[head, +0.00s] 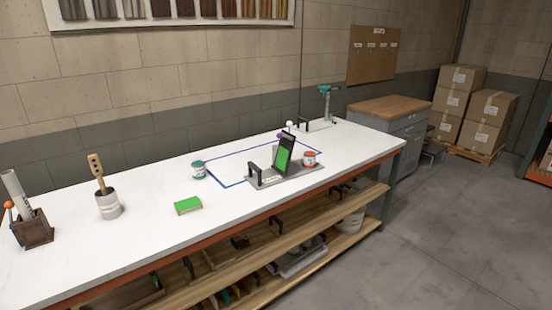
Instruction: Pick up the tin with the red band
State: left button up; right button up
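The tin with the red band (309,159) is a small white tin standing upright at the right end of the grey tray (293,174), just right of a tilted dark panel with a green face (285,152). Its side and top show clearly. Neither of my grippers shows in the head view.
The tray has black upright handles. A teal-banded tin (198,169) stands at the left of a blue-outlined area (228,166). A green block (187,205), a grey pot (109,206) and a brown holder (34,230) stand leftward. The white bench (140,245) has bare room in front.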

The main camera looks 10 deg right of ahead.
aim_at(309, 158)
jog(key=i+l+u, duration=0.5)
jog(key=l, duration=0.25)
jog(key=i+l+u, duration=0.25)
jog(key=l, duration=0.2)
jog(key=i, duration=0.05)
